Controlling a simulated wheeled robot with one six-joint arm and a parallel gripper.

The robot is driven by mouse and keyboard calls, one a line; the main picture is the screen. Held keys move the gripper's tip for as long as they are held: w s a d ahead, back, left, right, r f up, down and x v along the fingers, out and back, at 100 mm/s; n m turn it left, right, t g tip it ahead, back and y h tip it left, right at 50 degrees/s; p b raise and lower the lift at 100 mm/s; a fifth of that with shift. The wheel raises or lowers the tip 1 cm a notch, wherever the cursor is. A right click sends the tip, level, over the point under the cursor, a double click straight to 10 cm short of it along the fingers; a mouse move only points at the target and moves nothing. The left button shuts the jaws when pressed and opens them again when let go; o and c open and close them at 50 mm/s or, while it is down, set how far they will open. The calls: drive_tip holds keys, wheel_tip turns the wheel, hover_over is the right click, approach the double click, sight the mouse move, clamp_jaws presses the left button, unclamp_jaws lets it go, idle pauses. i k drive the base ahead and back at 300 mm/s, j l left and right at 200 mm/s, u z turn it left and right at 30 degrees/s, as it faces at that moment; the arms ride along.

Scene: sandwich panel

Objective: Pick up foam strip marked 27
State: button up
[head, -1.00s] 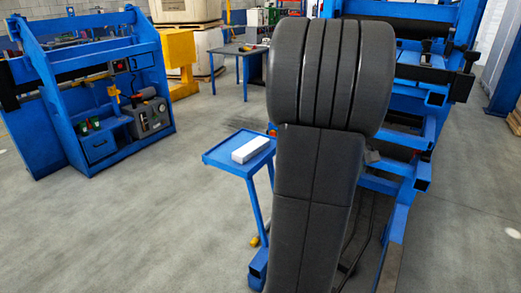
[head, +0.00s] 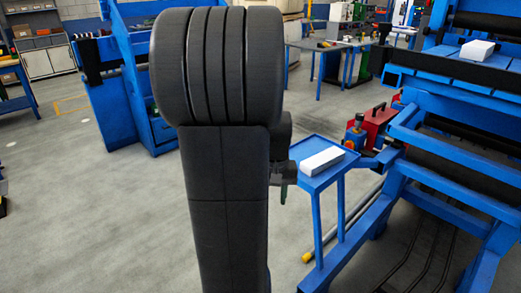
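A white foam strip (head: 321,159) lies on a small blue side table (head: 303,178), just right of my arm. A second white block (head: 477,50) lies on top of the blue machine frame at the upper right. No number can be read on either one. My arm's dark links fill the picture left of centre. A dark end part that looks like my gripper (head: 284,182) shows past the arm's right edge, left of the side table and apart from the strip. Most of it is hidden behind the arm, and its fingers cannot be made out.
The large blue machine frame (head: 436,150) stands close on the right, its lower beams near the side table. A red case (head: 377,126) is behind the table. Open grey floor (head: 90,210) lies to the left.

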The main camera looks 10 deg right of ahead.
sight(311, 167)
drive_tip(key=i+j+u, duration=0.2)
drive_tip(key=u, duration=0.2)
drive_tip(key=i+j+u, duration=0.1)
drive_tip(key=i+u, duration=0.3)
drive_tip(key=i+z, duration=0.7)
drive_tip(key=i+j+z, duration=0.1)
drive_tip(key=i+z, duration=0.25)
drive_tip(key=i+l+z, duration=0.15)
drive_tip(key=z, duration=0.25)
drive_tip(key=i+z, duration=0.2)
drive_tip(key=z, duration=0.25)
drive_tip(key=i+z, duration=0.2)
drive_tip(key=z, duration=0.2)
drive_tip(key=i+z, duration=0.2)
drive_tip(key=z, duration=0.2)
